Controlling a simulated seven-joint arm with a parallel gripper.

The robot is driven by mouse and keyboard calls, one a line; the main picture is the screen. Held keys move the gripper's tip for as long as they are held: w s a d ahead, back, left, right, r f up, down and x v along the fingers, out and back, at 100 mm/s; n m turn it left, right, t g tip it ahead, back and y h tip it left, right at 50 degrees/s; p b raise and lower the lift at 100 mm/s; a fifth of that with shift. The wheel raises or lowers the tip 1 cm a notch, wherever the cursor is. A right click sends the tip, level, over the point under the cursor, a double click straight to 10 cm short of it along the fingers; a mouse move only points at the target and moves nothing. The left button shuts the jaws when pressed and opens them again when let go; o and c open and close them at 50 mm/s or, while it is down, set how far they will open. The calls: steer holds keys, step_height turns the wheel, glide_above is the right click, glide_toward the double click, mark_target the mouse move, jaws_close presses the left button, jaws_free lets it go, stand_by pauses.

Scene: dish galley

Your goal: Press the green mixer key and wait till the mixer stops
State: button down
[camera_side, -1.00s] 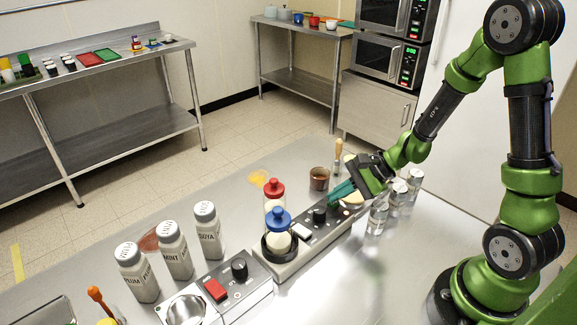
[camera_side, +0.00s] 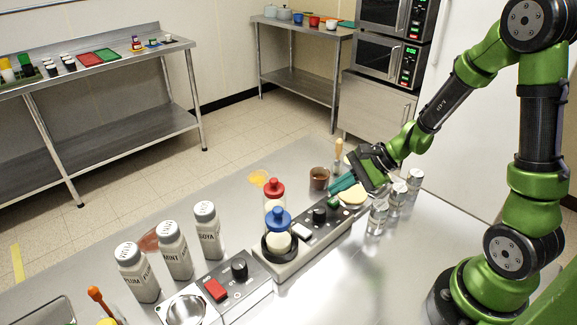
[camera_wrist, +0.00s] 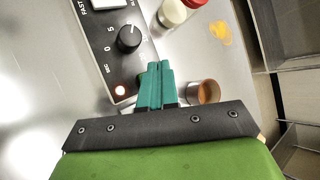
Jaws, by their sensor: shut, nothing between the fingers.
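The mixer is a long grey unit (camera_side: 296,262) on the steel table, with a jar with a blue lid (camera_side: 278,219) in its black ring. Its panel has a white key (camera_side: 301,231), a black knob (camera_side: 319,215) and a green key (camera_side: 333,202) at the far end. Whether the mixer turns cannot be told.
A red-lidded jar (camera_side: 274,190) stands behind the mixer and a brown cup (camera_side: 319,178) beside my fingers. Several metal-topped jars (camera_side: 378,216) stand to the right. A second unit with a red key (camera_side: 215,289) and labelled bottles (camera_side: 175,250) are at left. The front right table is clear.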

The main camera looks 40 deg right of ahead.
mark_target(343, 212)
steer(key=shift+r, duration=2.25)
steer(key=shift+s, duration=0.1)
steer(key=s+a+r+n+h, duration=0.2)
steer(key=s+r+n, duration=0.4)
steer(key=n, duration=0.1)
steer(key=s+a+r+n+h, duration=0.2)
steer(key=s+r+n, duration=0.3)
steer(key=r+n, duration=0.1)
steer(key=shift+s+a+r+n, duration=0.3)
steer(key=shift+s+r+n, duration=0.1)
steer(key=shift+n, duration=0.5)
stand_by(3.5)
